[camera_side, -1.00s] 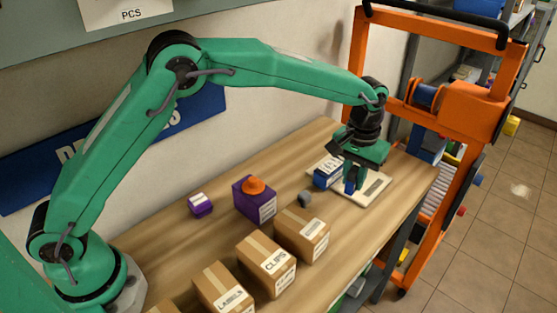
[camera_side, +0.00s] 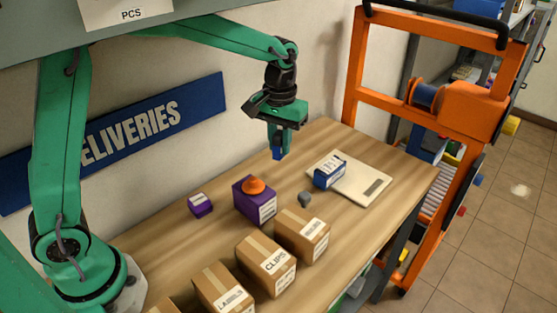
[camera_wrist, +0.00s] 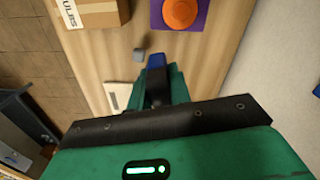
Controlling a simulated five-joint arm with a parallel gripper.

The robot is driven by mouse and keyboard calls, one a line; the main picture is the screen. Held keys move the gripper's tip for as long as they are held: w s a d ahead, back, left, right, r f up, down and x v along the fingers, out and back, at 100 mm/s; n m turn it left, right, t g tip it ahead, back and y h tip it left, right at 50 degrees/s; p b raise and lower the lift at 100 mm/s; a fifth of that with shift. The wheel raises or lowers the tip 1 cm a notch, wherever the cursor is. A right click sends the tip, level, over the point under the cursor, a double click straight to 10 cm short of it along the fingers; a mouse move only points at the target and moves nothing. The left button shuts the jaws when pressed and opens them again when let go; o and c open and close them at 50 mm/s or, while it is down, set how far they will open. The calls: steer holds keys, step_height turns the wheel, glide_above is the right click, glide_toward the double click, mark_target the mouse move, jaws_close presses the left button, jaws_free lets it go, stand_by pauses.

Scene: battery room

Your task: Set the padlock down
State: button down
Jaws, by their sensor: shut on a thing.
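My gripper (camera_side: 278,150) is shut on a small blue thing, the padlock (camera_side: 278,154), and holds it above the back of the wooden table. Only the padlock's lower part shows below the fingers; its shackle cannot be made out. In the wrist view the blue padlock (camera_wrist: 156,60) shows at the tips of my gripper (camera_wrist: 158,75). The fingers hide most of it.
A pale flat scale (camera_side: 362,185) bears a blue-and-white box (camera_side: 330,171). A purple box (camera_side: 254,204) carries an orange disc (camera_side: 253,186). A small purple box (camera_side: 200,205), a grey lump (camera_side: 304,199) and several cartons (camera_side: 266,264) stand nearby. The table's back middle is clear.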

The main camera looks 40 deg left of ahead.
steer(key=shift+s+r+m, duration=0.1)
steer(key=shift+s+m, duration=0.4)
steer(key=shift+m, duration=0.1)
steer(key=shift+f+m, duration=0.25)
steer(key=shift+m, duration=0.65)
steer(key=w+a+f, duration=1.1)
steer(key=shift+f, duration=0.25)
steer(key=shift+f, duration=2)
steer(key=shift+f, duration=0.1)
